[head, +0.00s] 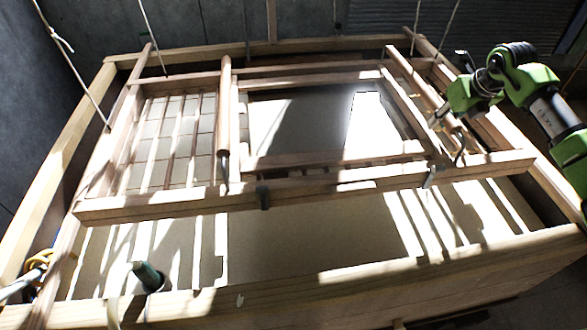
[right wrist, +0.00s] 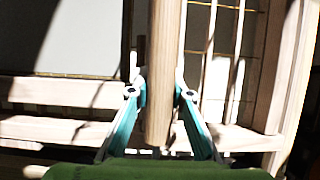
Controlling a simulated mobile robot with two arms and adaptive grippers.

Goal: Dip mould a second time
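The wooden mould (head: 330,165) hangs on cords over a vat (head: 300,272) of pale liquid. It looks roughly level, and I cannot tell whether it touches the liquid. Its left part shows a grid of ribs, and sunlight falls in strips across it. A left handle (head: 224,110) and a right handle (head: 408,72) run from back to front over it. My right gripper (head: 450,112) is at the right handle. In the right wrist view, its teal fingers close on both sides of the round wooden handle (right wrist: 165,60). My left gripper does not show.
The vat's wooden rim surrounds the mould, with its front edge close to me. A dark green cylindrical object (head: 148,276) stands at the front left rim. Something yellow and blue (head: 40,260) lies at the left edge. Cords (head: 82,80) rise from the mould's corners.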

